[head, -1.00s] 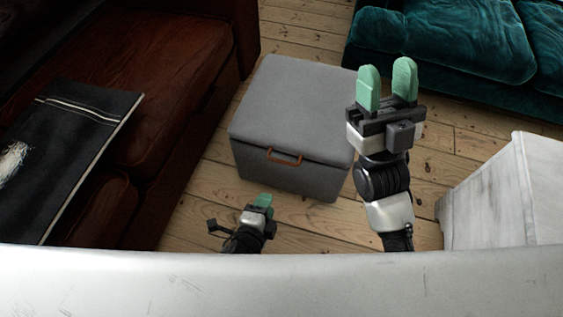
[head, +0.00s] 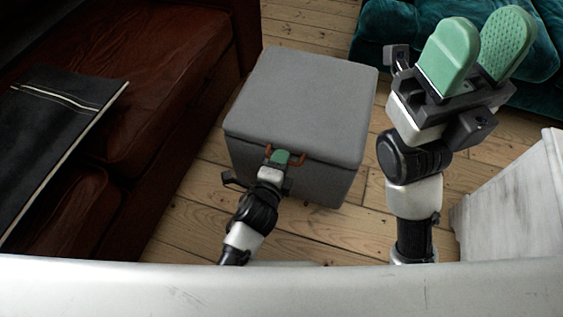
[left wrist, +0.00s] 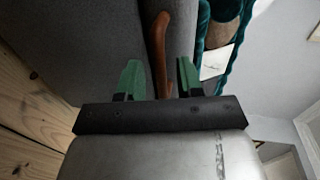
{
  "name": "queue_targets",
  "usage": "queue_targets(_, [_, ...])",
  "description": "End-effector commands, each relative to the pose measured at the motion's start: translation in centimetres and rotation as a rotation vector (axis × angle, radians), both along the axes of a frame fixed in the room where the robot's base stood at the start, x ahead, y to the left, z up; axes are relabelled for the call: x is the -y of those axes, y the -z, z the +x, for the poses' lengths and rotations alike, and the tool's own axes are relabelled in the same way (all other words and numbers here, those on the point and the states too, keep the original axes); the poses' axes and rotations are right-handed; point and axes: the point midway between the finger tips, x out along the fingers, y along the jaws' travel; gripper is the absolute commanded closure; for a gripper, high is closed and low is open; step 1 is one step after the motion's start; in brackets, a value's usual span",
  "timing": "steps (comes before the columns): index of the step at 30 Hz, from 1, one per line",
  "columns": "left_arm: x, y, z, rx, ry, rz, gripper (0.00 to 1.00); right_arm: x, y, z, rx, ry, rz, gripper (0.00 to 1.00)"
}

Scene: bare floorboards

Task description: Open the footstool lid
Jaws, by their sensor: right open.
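The grey footstool (head: 290,185) stands on the floor in the middle of the head view. Its lid (head: 305,90) lies flat and closed. A brown handle (head: 298,159) is on the front edge of the lid, partly hidden by my left gripper (head: 280,156). In the left wrist view the handle (left wrist: 161,45) passes between the two green fingers of my left gripper (left wrist: 159,68). The fingers are apart, with gaps on both sides of the handle. My right gripper (head: 485,45) is open and empty, raised to the right of the footstool.
A dark red leather sofa (head: 165,100) with a black cushion (head: 50,130) on it is at the left. A teal sofa (head: 385,30) is behind at the right. A whitish piece of furniture (head: 515,205) stands at the lower right. Bare floorboards (head: 195,215) surround the footstool.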

Motion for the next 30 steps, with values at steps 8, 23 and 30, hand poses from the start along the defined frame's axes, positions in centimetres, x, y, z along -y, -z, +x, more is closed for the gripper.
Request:
queue_targets(8, [0.36,0.19,0.97,-0.002,0.0,-0.002,0.64,-0.04,-0.24,-0.06,0.013,0.001,-0.001,0.57])
queue_targets(23, [0.33,0.19,0.92,-0.002,0.0,-0.002,1.0,-0.06,-0.25,-0.06,0.013,0.0,-0.001,0.57])
queue_targets(30, [0.32,0.12,0.92,-0.002,0.0,0.0,1.0,-0.05,-0.35,-0.07,0.013,0.0,-0.001,0.57])
